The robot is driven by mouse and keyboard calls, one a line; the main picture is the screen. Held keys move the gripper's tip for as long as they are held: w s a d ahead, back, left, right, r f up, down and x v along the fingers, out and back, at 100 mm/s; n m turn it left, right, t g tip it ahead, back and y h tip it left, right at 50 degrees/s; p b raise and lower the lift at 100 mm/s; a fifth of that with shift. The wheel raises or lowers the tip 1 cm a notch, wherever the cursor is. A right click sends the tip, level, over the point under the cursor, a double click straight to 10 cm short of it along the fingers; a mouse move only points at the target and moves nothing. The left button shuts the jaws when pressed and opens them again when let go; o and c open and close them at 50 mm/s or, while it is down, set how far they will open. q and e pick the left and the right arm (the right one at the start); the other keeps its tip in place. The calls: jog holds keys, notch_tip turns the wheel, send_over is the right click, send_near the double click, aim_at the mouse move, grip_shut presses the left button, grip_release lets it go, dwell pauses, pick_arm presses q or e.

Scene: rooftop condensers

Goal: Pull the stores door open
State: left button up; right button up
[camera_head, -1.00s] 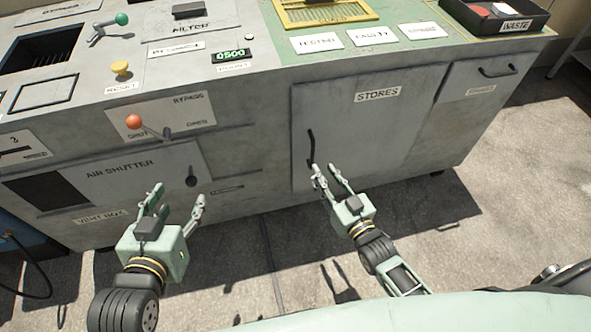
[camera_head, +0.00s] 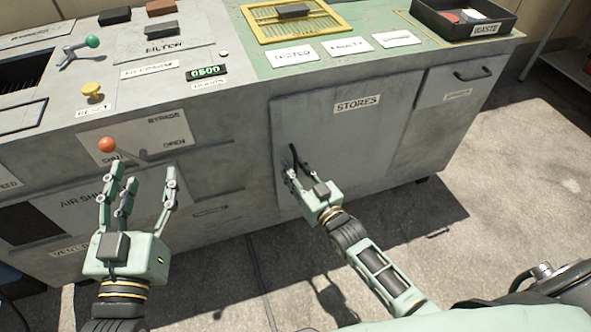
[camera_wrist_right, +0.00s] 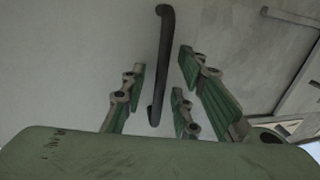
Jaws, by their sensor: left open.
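The grey stores door (camera_head: 345,140) is on the cabinet front, under its STORES label, and looks shut. Its dark upright bar handle (camera_head: 291,156) is near the door's left edge, its lower part hidden by my fingers. My right gripper (camera_head: 303,172) is at the handle. In the right wrist view the handle (camera_wrist_right: 160,65) stands between the spread fingers, one on its left and two on its right, with gaps visible. My left gripper (camera_head: 145,180) is open and empty in front of the air shutter panel.
A red-knobbed lever (camera_head: 108,145) is just beyond my left fingertips. A drawer with a dark handle (camera_head: 474,76) is right of the stores door. A black waste tray (camera_head: 463,18) and a yellow-framed filter (camera_head: 297,20) sit on top.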

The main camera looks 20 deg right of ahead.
grip_shut()
jog(key=shift+s, duration=0.1)
dwell(0.5)
